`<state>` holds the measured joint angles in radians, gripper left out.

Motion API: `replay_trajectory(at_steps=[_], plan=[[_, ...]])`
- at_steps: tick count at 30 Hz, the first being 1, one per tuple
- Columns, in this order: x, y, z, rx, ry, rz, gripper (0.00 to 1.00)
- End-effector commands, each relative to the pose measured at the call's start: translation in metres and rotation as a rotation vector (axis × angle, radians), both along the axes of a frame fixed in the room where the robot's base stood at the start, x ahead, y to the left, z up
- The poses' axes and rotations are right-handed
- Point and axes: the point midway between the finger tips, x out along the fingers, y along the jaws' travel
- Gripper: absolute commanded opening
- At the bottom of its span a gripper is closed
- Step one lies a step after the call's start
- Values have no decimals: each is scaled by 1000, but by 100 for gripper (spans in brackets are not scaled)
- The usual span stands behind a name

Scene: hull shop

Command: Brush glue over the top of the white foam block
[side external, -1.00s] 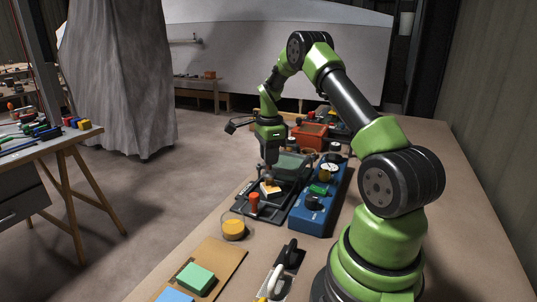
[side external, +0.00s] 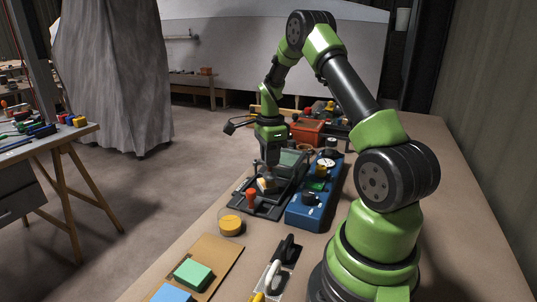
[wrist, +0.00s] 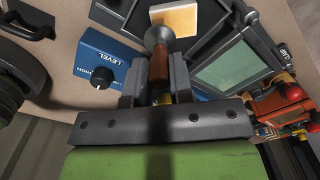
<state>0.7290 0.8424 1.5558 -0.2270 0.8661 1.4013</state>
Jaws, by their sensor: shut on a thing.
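A pale cream block, the only whitish block I see, sits on a black fixture (side external: 243,208) in the side view (side external: 265,185) and at the top of the wrist view (wrist: 175,20). My gripper (wrist: 159,85) is shut on a brush (wrist: 159,64) with a reddish-brown handle and a grey flared end. The grey end overlaps the block's near edge in the wrist view; I cannot tell whether they touch. In the side view my gripper (side external: 269,165) points down just over the block. A clear round dish with amber contents (side external: 230,223) stands nearer the camera.
A blue box with knobs (side external: 308,212) stands close on the right of the fixture. A red knob (side external: 251,195) rises at its near side. Green (side external: 193,273) and blue (side external: 171,294) blocks lie on a tan board. An orange bin (side external: 307,131) is behind.

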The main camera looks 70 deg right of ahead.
Motion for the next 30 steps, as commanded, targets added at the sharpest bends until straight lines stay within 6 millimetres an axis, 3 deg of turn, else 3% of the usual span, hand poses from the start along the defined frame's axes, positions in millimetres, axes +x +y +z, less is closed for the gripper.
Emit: replay_trajectory(at_steps=[14, 30], plan=[[-1, 2, 4, -1, -1, -1, 0], [-1, 1, 49, -2, -2, 0, 0]])
